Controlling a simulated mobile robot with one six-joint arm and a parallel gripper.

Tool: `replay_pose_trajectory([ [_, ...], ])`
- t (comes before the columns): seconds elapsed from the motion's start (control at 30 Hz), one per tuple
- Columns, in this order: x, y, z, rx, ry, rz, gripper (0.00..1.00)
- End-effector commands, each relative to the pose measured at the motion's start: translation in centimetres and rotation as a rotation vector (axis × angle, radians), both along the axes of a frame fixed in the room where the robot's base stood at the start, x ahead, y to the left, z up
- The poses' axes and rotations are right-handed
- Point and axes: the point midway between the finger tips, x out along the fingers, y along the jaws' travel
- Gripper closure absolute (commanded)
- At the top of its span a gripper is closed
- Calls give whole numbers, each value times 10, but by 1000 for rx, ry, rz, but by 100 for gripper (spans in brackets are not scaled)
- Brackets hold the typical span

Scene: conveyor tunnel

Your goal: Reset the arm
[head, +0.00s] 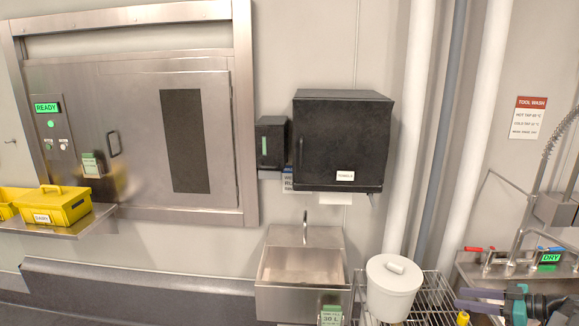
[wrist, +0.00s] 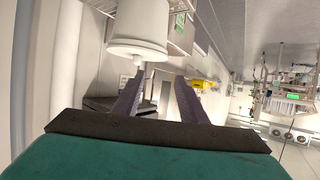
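My gripper (head: 468,302) is low at the right edge of the head view, beside the wire rack and in front of the sink counter. Its fingers point left. In the wrist view the two dark fingers (wrist: 160,80) stand apart with nothing between them. The teal and black wrist body fills the bottom of that view. Most of my arm is out of frame.
A white lidded bin (head: 392,288) stands on a wire rack (head: 432,298) left of my gripper; it looks inverted in the wrist view (wrist: 138,35). A tap counter (head: 468,268) is at right. Yellow boxes (head: 58,207) sit on a far-left shelf.

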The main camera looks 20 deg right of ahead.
Motion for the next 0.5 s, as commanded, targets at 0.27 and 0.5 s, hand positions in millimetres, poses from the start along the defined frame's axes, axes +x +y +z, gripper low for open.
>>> replay_pose_trajectory([
  [0.27, 8, 6, 0, 0, 0, 15, 62],
  [0.5, 27, 22, -6, 6, 2, 52, 62],
])
